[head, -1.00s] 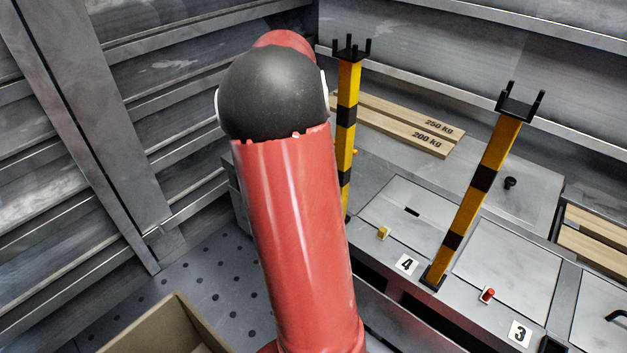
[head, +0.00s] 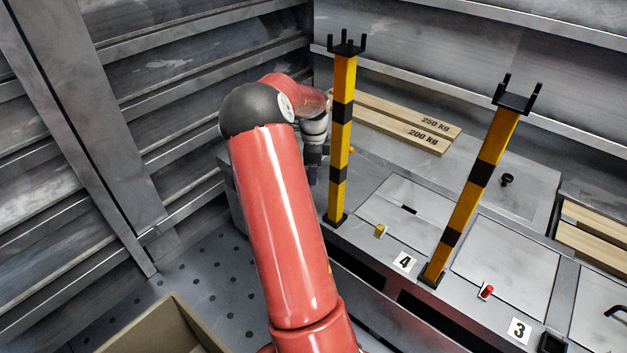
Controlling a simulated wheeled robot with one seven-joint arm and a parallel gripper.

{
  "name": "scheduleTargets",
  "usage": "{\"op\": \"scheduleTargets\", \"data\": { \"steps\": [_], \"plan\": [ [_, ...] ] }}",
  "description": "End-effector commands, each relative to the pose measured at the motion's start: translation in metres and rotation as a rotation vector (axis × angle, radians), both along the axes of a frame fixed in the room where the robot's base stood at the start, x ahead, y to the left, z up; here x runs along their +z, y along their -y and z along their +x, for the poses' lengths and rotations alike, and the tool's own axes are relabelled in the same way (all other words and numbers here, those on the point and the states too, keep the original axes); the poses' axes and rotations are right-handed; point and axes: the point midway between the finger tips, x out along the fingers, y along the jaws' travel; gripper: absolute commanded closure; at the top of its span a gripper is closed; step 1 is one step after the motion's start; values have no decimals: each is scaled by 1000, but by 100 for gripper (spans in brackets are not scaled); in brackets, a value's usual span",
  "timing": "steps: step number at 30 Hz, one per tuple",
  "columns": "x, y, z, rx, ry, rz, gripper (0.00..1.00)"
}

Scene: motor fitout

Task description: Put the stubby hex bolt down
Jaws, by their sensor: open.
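My gripper (head: 313,174) hangs small and dark at the end of my red arm, just left of the near yellow-and-black post, over the left end of the grey bench. It is open, and I see nothing held in it, though its fingertips are small and hard to make out. I cannot pick out the stubby hex bolt for certain. A small black knob-like piece (head: 507,180) stands on the back right of the bench, well away from my gripper; I cannot tell if it is a bolt.
Two yellow-and-black posts (head: 341,140) (head: 474,190) with black forked tops rise from the grey bench (head: 470,165). Wooden boards (head: 395,120) lie behind them. A small yellow block (head: 380,230) and a red piece (head: 487,291) sit near the front. A tan box (head: 165,325) stands lower left.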

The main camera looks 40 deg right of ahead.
Motion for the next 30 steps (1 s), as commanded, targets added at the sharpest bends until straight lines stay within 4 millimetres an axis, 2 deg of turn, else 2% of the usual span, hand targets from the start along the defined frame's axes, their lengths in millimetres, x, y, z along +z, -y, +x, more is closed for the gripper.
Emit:
{"op": "scheduleTargets", "data": {
  "steps": [1, 3, 11, 21, 24, 30],
  "plan": [
    [-10, 0, 0, 0, -2, 1, 44],
    [-18, 0, 0, 2, -2, 1, 44],
    [-21, 0, 0, 2, 1, 0, 44],
    [-21, 0, 0, 2, 1, -1, 89],
    [-21, 0, 0, 2, 1, -2, 99],
    [-20, 0, 0, 3, 1, -2, 99]
  ]
}}
